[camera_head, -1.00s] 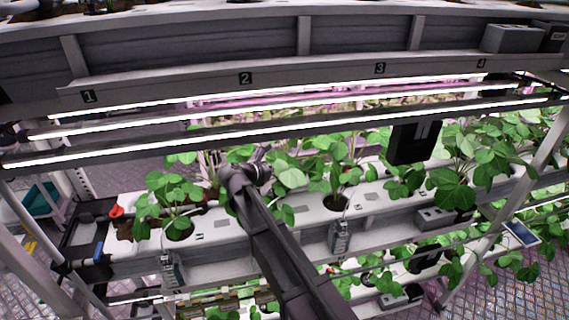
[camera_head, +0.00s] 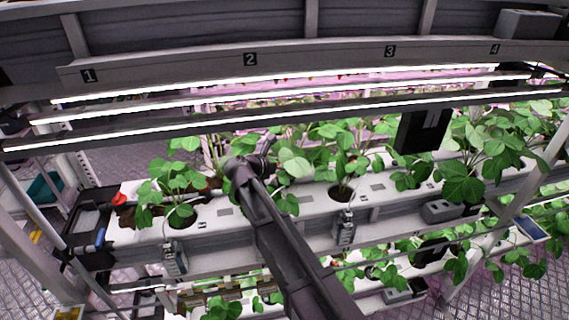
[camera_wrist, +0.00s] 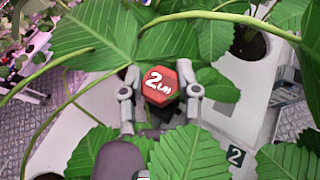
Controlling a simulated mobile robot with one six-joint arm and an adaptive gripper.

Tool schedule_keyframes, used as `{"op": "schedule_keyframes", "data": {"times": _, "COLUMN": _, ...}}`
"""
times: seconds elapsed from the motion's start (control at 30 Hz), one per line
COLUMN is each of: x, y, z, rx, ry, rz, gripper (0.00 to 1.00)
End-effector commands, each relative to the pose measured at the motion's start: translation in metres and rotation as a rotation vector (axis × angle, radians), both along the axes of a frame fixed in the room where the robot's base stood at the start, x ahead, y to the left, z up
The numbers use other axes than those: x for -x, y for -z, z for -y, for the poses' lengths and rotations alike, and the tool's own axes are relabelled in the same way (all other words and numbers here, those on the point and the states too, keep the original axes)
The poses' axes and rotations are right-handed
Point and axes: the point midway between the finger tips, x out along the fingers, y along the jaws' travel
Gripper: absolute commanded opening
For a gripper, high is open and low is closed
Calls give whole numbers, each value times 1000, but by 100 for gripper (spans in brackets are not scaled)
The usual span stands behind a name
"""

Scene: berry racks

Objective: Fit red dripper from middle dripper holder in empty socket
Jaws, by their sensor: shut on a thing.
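A red hexagonal dripper (camera_wrist: 161,86) marked "2 L/H" shows in the middle of the wrist view. My gripper (camera_wrist: 160,96) is shut on it, one finger on each side, among large leaves. The dripper's lower end and what lies under it are hidden. In the head view my arm reaches over the white planting trough (camera_head: 313,200), and its end is among the plants, so the held dripper is not visible there. I cannot make out the empty socket or the middle dripper holder with certainty.
Strawberry plants (camera_head: 465,175) and their stems crowd the trough on both sides of my arm. Bright lamp bars (camera_head: 290,95) run across above it. A dark box (camera_head: 422,132) hangs at the right. A "2" label (camera_wrist: 235,156) sits close to my gripper.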

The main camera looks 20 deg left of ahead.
Motion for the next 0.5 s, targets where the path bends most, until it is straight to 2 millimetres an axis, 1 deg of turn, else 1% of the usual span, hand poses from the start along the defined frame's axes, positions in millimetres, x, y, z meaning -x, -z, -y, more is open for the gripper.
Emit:
{"op": "schedule_keyframes", "data": {"times": 0.03, "x": 0, "y": 7, "z": 0, "rx": 0, "ry": 0, "rz": 0, "gripper": 19}}
{"op": "schedule_keyframes", "data": {"times": 0.2, "x": 0, "y": 16, "z": 0, "rx": 0, "ry": 1, "rz": 0, "gripper": 19}}
{"op": "schedule_keyframes", "data": {"times": 0.5, "x": -1, "y": 21, "z": 1, "rx": 0, "ry": 1, "rz": 0, "gripper": 19}}
